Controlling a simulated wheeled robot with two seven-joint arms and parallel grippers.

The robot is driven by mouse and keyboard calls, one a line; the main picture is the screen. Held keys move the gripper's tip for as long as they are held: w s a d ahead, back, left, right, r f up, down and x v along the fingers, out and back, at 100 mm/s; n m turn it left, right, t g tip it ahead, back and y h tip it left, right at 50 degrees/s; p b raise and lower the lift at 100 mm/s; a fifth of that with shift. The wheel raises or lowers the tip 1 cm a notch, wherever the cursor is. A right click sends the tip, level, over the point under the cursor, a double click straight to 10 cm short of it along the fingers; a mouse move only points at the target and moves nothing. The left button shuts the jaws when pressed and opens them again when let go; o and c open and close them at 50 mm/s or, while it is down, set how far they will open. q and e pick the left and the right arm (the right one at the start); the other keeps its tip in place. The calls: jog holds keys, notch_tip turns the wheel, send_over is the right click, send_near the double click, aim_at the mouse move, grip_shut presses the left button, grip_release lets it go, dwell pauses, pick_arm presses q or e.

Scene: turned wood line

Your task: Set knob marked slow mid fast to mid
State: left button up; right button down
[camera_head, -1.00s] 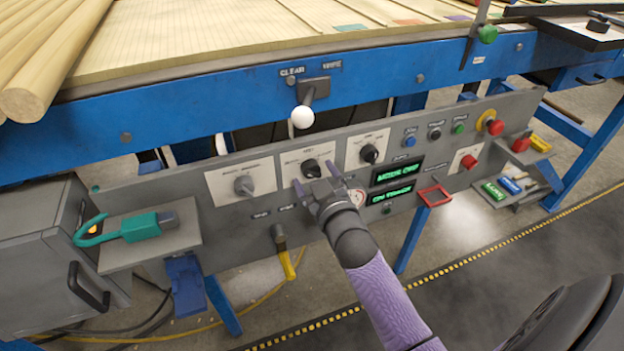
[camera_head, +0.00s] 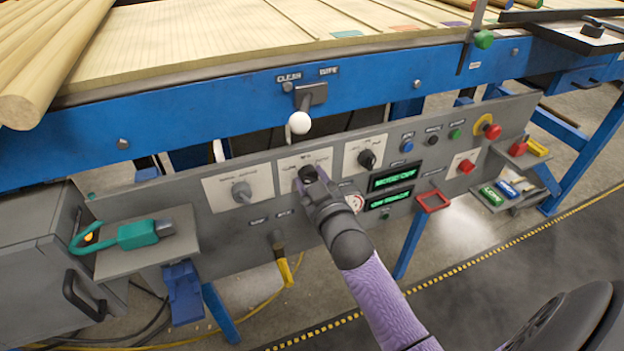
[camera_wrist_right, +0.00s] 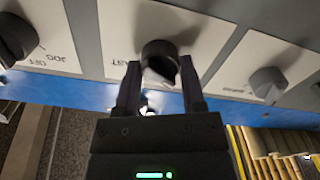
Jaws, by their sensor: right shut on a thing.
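The black middle knob (camera_head: 307,173) sits on a white plate (camera_head: 289,182) on the grey control panel, mostly covered by my gripper in the head view. My right gripper (camera_head: 312,184) reaches it from below and is shut on it. In the right wrist view the knob (camera_wrist_right: 160,60) is between the two fingers of the gripper (camera_wrist_right: 158,85). The plate (camera_wrist_right: 200,40) appears upside down there, with part of "FAST" at its left. I cannot tell exactly which mark the knob points to. My left gripper is not in view.
A grey knob (camera_head: 241,191) is on the left plate and a black knob (camera_head: 367,158) on the right plate. A white-ball lever (camera_head: 300,123) hangs above. A yellow-handled lever (camera_head: 284,270) is below. Green-lit displays (camera_head: 392,177) and a red frame (camera_head: 433,199) lie to the right.

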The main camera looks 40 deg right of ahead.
jog(key=shift+m+p, duration=0.3)
jog(key=shift+r+m+p, duration=0.2)
jog(key=shift+m+p, duration=0.6)
jog(key=shift+m, duration=0.3)
jog(key=m+p, duration=0.2)
jog(key=m, duration=0.1)
jog(key=shift+m, duration=0.3)
jog(key=shift+f+m+p, duration=0.15)
jog(key=shift+m+p, duration=0.3)
jog(key=shift+m, duration=0.75)
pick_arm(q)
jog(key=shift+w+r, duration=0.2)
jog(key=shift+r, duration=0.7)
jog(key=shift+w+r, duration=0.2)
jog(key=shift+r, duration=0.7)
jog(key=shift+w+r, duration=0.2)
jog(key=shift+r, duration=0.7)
pick_arm(e)
jog(key=shift+m, duration=1.2)
pick_arm(q)
jog(key=shift+p, duration=0.3)
pick_arm(e)
jog(key=shift+f+m, duration=0.1)
jog(key=shift+m, duration=0.2)
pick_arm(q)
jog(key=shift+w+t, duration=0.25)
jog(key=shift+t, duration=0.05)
